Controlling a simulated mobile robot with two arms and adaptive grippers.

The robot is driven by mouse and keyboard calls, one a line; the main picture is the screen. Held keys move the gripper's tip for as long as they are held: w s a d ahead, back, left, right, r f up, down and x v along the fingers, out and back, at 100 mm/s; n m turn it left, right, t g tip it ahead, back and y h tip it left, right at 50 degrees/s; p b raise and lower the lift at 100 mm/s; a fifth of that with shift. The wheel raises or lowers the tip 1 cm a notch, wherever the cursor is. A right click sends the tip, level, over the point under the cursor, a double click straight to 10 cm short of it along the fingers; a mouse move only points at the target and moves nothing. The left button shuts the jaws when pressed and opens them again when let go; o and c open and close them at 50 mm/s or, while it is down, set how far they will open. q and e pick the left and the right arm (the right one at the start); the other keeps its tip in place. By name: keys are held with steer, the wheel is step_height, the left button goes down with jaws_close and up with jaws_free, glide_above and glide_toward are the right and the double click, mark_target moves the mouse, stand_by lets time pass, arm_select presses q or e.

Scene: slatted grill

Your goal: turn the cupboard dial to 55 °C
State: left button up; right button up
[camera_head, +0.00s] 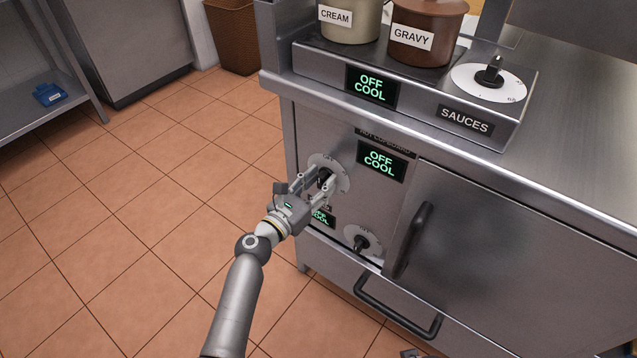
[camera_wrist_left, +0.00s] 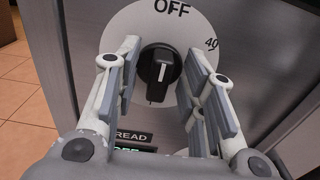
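The cupboard dial is a black knob on a white round plate (camera_head: 341,178) on the steel front, under the hot cupboard label. In the left wrist view its knob (camera_wrist_left: 160,72) points up at OFF, with 40 marked to the right. The display (camera_head: 381,161) beside it reads OFF COOL. My left gripper (camera_head: 311,181) is at the dial; it also shows in the left wrist view (camera_wrist_left: 163,88), open, with one finger on each side of the knob and visible gaps to both.
A lower dial (camera_head: 361,241) with its own display (camera_head: 322,217) sits below. A vertical door handle (camera_head: 408,240) and a drawer handle (camera_head: 397,308) stick out nearby. The sauces dial (camera_head: 489,80) is on the unit above. The tiled floor at left is clear.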

arm_select(q)
steer(key=shift+c, duration=0.5)
jaws_close()
